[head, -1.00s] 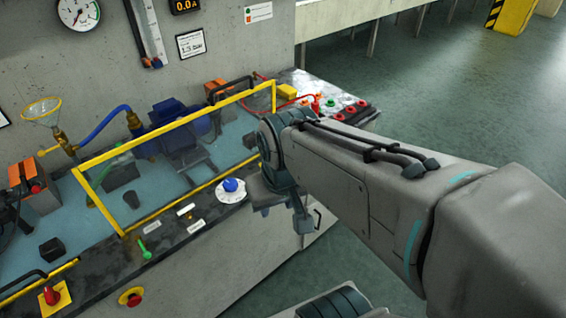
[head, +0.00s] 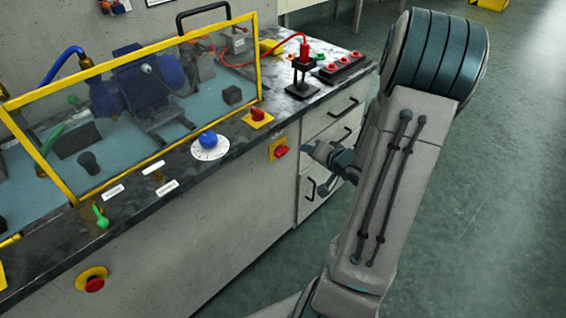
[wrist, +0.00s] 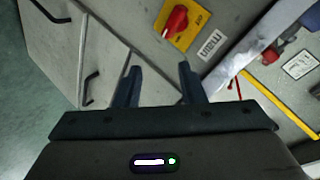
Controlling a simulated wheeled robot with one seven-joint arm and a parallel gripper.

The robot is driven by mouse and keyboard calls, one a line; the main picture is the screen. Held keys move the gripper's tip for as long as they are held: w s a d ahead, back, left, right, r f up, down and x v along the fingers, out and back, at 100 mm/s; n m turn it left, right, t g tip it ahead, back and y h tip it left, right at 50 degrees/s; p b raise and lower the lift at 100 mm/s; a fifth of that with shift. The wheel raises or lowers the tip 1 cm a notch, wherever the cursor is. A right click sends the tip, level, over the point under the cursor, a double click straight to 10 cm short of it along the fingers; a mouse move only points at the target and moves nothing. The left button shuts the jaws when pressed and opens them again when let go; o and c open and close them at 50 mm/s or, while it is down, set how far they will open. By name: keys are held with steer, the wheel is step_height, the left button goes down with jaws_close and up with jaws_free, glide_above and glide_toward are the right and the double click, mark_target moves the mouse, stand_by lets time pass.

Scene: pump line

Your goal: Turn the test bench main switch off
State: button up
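A red rotary switch on a yellow plate (head: 280,151) is on the bench's front face, left of the drawers. It also shows at the top of the wrist view (wrist: 176,21), its red handle slanted, with small lettering on the plate that I cannot read surely. A second red knob on a yellow plate (head: 258,116) sits on the bench top above it. In the head view my gripper (head: 318,154) is right of that switch.
A drawer cabinet with dark handles (head: 328,145) is behind my gripper. A yellow-framed clear guard (head: 190,125) covers the pump. A blue knob (head: 208,139), a green lever (head: 101,216) and a red mushroom button (head: 93,284) are further left. Open floor (head: 500,200) lies right.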

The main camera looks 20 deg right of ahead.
mark_target(285, 154)
steer(key=s+f+m+t+y+b, duration=0.4)
steer(key=s+f+m+t+y, duration=0.1)
steer(key=f, duration=0.1)
steer(key=b+x, duration=0.2)
steer(key=x, duration=1.1)
steer(key=shift+w+b, duration=0.4)
steer(key=c, duration=0.6)
